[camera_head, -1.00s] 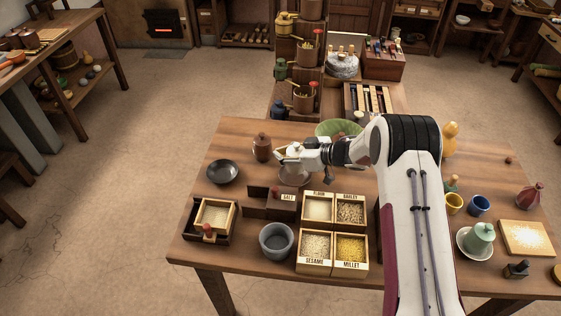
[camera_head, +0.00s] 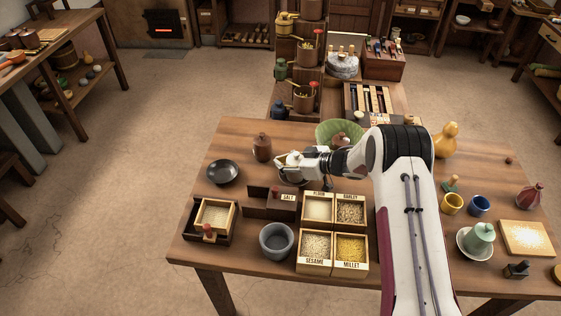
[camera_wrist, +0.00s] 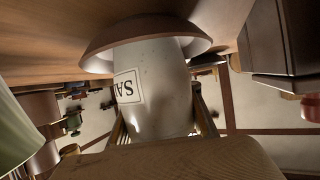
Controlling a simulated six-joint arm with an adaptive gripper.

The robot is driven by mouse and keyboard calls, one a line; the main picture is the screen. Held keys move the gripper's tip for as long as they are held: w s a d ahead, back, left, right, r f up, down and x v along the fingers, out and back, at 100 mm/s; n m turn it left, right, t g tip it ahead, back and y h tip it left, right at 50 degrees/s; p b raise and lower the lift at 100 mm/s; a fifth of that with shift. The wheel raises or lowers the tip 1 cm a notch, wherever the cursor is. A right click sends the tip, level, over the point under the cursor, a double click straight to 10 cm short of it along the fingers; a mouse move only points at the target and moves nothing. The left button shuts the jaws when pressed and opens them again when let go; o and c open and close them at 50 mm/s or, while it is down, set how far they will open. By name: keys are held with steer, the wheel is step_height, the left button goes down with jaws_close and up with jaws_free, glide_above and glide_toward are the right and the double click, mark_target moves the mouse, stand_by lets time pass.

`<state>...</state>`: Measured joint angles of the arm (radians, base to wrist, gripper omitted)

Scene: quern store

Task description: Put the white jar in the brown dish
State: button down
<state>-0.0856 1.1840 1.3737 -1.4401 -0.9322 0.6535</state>
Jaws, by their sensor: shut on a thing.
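The white jar (camera_wrist: 160,90) carries a label that begins "SA", seen in the wrist view. My gripper (camera_head: 290,161) is shut on the jar and hides much of it in the head view. The brown dish (camera_wrist: 100,58) shows around the jar's base in the wrist view, with its rim out to both sides. The jar's base lies within the dish's outline and looks roughly upright. I cannot tell whether the base touches the dish's floor.
A brown lidded jar (camera_head: 262,148) and a dark plate (camera_head: 223,172) stand to the left. A low partitioned box (camera_head: 262,207) and labelled grain boxes (camera_head: 316,243) are in front. A green bowl (camera_head: 328,130) is close behind.

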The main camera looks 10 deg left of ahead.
mark_target(289, 161)
steer(key=shift+f, duration=0.1)
steer(key=c, duration=1.4)
jaws_free()
steer(key=shift+s+d+r, duration=0.2)
steer(key=shift+d+r, duration=0.2)
steer(key=shift+d, duration=0.15)
steer(key=shift+v, duration=0.95)
step_height(289, 161, up, 4)
steer(key=shift+a+r, duration=0.15)
steer(key=shift+r, duration=1.3)
steer(key=shift+w+r, duration=0.1)
